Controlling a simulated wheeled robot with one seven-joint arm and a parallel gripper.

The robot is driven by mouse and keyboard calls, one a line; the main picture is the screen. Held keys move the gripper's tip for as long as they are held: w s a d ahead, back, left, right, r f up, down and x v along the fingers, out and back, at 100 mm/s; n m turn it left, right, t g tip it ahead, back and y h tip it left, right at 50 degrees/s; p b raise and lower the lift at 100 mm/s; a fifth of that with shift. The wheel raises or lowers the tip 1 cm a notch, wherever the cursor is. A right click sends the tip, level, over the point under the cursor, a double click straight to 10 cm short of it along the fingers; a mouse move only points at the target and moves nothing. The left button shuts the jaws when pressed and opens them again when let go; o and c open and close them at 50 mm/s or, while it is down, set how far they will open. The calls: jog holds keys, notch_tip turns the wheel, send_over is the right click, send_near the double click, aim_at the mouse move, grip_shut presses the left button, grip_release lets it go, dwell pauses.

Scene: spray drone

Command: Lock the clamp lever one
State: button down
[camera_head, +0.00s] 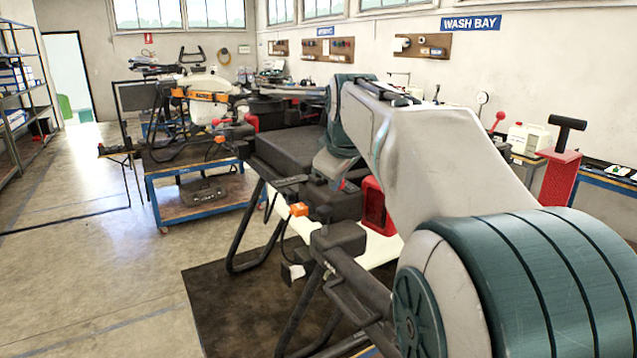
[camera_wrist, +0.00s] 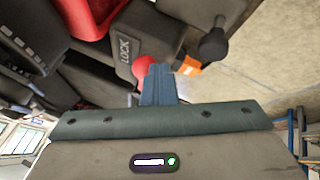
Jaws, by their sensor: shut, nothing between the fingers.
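In the wrist view, a red ball knob (camera_wrist: 145,67), seemingly the end of a clamp lever, shows just left of and partly behind my fingertips. A dark clamp body with the word LOCK (camera_wrist: 124,48) lies just above and left of the knob. My gripper (camera_wrist: 158,72) is shut and empty, its blue-grey fingers together. I cannot tell whether the fingers touch the knob. Most of the lever's shaft is hidden. In the head view, my wrist reaches down beside the dark drone body (camera_head: 285,150); the fingertips are hard to make out there.
An orange piece (camera_wrist: 188,68) and a black rounded knob (camera_wrist: 213,45) lie right of my fingers. A red part (camera_head: 375,208) of the drone stands close by my arm. A blue cart (camera_head: 195,205) stands behind at left. Open floor (camera_head: 90,260) lies left of the drone.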

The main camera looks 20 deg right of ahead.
jog(key=shift+a, duration=0.1)
dwell(0.4)
jog(key=shift+w+a, duration=0.15)
jog(key=shift+a, duration=0.65)
